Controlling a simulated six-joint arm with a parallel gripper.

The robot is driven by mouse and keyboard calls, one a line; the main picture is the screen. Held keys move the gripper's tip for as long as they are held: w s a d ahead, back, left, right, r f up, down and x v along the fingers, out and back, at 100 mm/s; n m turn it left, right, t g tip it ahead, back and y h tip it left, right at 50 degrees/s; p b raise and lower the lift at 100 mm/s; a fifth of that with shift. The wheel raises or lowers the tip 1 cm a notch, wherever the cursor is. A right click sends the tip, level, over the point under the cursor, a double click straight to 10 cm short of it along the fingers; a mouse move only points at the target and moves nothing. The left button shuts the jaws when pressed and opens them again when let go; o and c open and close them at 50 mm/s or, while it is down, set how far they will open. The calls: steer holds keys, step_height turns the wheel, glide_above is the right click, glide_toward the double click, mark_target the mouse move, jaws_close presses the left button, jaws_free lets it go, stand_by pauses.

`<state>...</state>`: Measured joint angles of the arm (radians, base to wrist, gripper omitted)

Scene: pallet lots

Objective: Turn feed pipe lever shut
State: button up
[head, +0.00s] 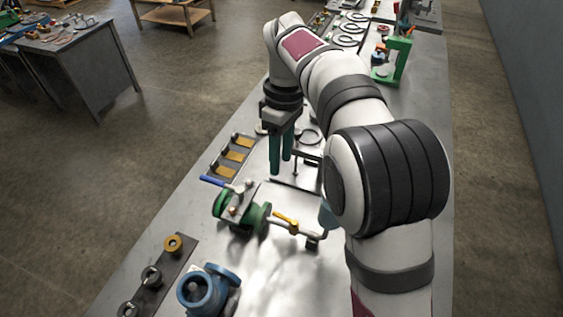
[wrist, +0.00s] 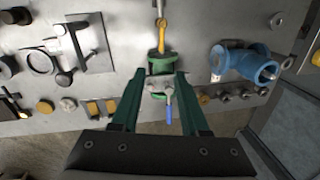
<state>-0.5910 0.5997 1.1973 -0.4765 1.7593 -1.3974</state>
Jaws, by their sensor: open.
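A green flanged valve (head: 240,212) lies on the metal bench, with a blue-handled lever (head: 214,181) reaching out to its left. A thin pipe (head: 312,234) to its right carries a yellow lever (head: 287,221), lying roughly along the pipe. I cannot tell by label which is the feed pipe lever. My gripper (head: 281,170) is open and empty, pointing down above the bench beyond the valve. In the wrist view, the green valve (wrist: 160,66) and blue lever (wrist: 169,104) appear between my gripper's fingers (wrist: 158,76), and the yellow lever (wrist: 161,36) lies past the fingertips. No contact shows.
A blue flanged fitting (head: 205,291) stands nearest on the bench. A dark strip with several rings (head: 152,275) lies to its left. A tray of brass blocks (head: 232,155) lies left of my gripper. A green stand (head: 394,60) is at the far right.

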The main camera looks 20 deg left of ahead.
steer(key=s+t, duration=0.4)
steer(key=s, duration=0.2)
glide_toward(279, 215)
steer(key=x, duration=0.7)
steer(key=shift+w+f, duration=0.1)
steer(key=shift+f, duration=0.25)
jaws_close()
